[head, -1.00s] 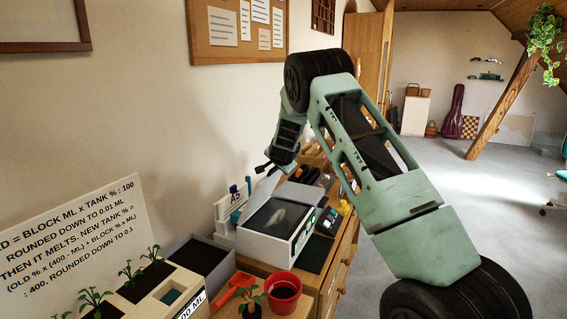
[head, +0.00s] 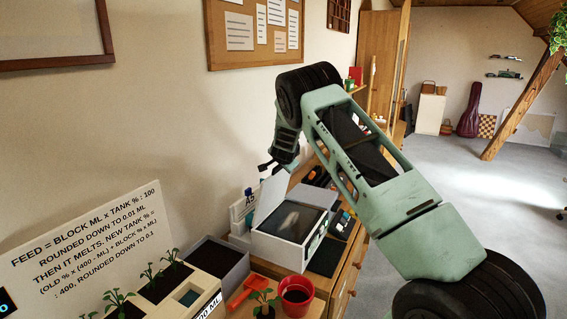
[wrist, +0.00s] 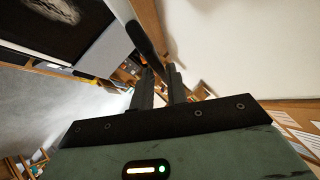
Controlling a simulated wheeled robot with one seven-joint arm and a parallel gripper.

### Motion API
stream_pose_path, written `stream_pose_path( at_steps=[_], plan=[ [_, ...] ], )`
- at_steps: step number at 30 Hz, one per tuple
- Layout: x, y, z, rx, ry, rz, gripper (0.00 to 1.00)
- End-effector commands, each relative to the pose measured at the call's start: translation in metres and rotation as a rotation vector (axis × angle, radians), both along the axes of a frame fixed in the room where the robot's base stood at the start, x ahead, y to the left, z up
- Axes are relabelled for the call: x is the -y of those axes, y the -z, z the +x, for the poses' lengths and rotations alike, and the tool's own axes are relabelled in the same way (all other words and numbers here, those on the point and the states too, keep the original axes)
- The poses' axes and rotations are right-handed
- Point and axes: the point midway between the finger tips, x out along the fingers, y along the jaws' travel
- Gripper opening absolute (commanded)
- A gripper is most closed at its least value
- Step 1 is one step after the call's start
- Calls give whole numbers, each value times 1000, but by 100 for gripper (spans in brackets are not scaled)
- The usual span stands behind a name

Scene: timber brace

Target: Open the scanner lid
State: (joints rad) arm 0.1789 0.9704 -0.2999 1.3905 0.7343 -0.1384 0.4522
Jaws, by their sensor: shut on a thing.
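The scanner (head: 281,252) is a white box on the wooden bench, with a dark glass bed (head: 299,219) showing a pale smudge-like shape. Its pale lid (head: 269,197) stands raised and tilted along the left side, so the glass is uncovered. My gripper (head: 268,167) is at the lid's upper edge. In the wrist view my gripper (wrist: 160,88) is shut on a dark bar (wrist: 146,42), seemingly the lid's edge or handle; the exact contact is hard to see. The dark glass (wrist: 75,22) also shows at upper left there.
A grey open box (head: 215,262), a red pot (head: 297,296), an orange-red trowel (head: 246,291) and a seedling planter (head: 150,290) stand in front. A lettered sign (head: 90,250) leans by the wall. Tools lie behind the scanner. Open floor (head: 450,170) is to the right.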

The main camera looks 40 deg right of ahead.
Motion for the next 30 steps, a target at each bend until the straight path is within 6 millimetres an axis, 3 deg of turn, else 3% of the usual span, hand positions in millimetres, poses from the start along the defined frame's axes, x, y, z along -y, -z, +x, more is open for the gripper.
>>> stream_pose_path(
  at_steps=[1,2,3,16,23,30],
  plan=[
    [-10,-8,11,23,-16,-1,23],
    [-11,-8,11,23,-16,-1,32],
    [-11,-8,11,22,-16,0,33],
    [-13,-8,7,17,-18,2,33],
    [-27,-25,-14,19,-17,0,33],
    [-48,-52,-49,18,-13,-2,33]
  ],
)
